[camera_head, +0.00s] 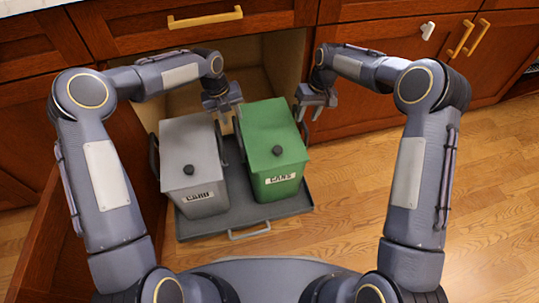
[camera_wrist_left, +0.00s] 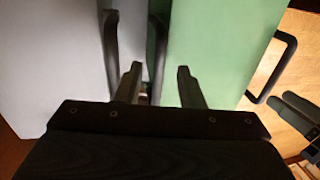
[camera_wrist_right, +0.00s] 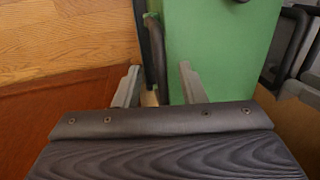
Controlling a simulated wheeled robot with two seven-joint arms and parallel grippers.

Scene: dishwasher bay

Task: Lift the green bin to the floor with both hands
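The green bin (camera_head: 275,150), labelled CANS with a dark lid knob, stands upright on the grey tray (camera_head: 243,215), right of the grey bin. My left gripper (camera_head: 232,118) is over the gap between the bins. In the left wrist view its open fingers (camera_wrist_left: 158,72) straddle the green bin's dark left handle (camera_wrist_left: 157,48); contact is not visible. My right gripper (camera_head: 309,114) is at the green bin's right side. In the right wrist view its open fingers (camera_wrist_right: 159,72) straddle the other dark handle (camera_wrist_right: 153,50). The handles' lower parts are hidden.
The grey bin (camera_head: 190,165) stands close on the left, its handle (camera_wrist_left: 111,42) near my left fingers. The tray has a front pull (camera_head: 250,232). A wooden cabinet door (camera_head: 110,215) stands open at the left. Wooden floor (camera_head: 345,190) is clear to the right.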

